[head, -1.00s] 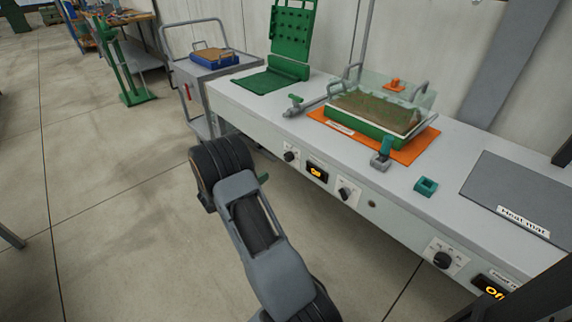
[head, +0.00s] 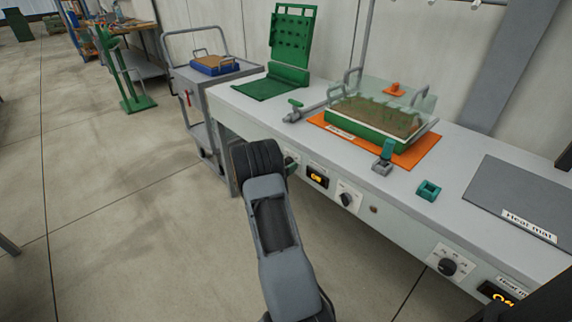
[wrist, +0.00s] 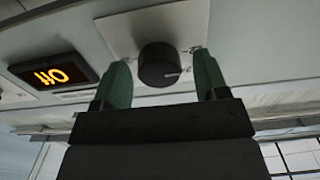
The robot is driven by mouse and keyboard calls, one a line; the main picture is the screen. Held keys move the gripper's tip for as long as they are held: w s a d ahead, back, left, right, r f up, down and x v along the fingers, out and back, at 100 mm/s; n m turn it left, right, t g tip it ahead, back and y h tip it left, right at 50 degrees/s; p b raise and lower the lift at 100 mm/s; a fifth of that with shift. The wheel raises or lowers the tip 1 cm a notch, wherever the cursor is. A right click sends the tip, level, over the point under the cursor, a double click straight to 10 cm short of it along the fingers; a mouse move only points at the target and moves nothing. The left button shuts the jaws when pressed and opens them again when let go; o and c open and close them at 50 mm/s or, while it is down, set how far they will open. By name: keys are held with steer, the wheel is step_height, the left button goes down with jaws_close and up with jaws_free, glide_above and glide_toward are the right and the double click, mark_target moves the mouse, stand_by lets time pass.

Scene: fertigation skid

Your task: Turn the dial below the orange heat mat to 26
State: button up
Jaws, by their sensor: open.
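The orange heat mat (head: 432,146) lies on the bench top with a green tray (head: 360,130) under a clear cover on it. On the bench's front face are a left dial (head: 290,156), a small display (head: 317,177) and a middle dial (head: 347,199). My gripper (wrist: 162,78) is open at the left dial, its green fingers on either side of the black knob (wrist: 160,65) in the wrist view. I cannot tell whether they touch it. The lit display (wrist: 53,74) reads "Off" upside down there. In the head view my wrist partly hides the left dial.
A grey heat mat (head: 515,198) lies to the right, with another dial (head: 447,267) and display (head: 496,293) on the front face below.

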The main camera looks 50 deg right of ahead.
steer(key=shift+d, duration=0.1)
steer(key=c, duration=0.9)
steer(key=shift+f+m+b, duration=0.1)
steer(key=shift+m+b, duration=0.2)
steer(key=shift+b, duration=0.05)
steer(key=m+b, duration=0.3)
steer(key=shift+s+f+m+b, duration=0.1)
steer(key=shift+f+m+b, duration=0.05)
steer(key=shift+m+b, duration=0.2)
steer(key=m+b, duration=0.4)
steer(key=shift+f+m, duration=0.1)
steer(key=shift+m, duration=0.25)
steer(key=m+b, duration=0.4)
steer(key=b, duration=0.1)
steer(key=shift+s, duration=0.1)
steer(key=m+b, duration=0.4)
steer(key=shift+m, duration=0.3)
steer(key=shift+b, duration=0.4)
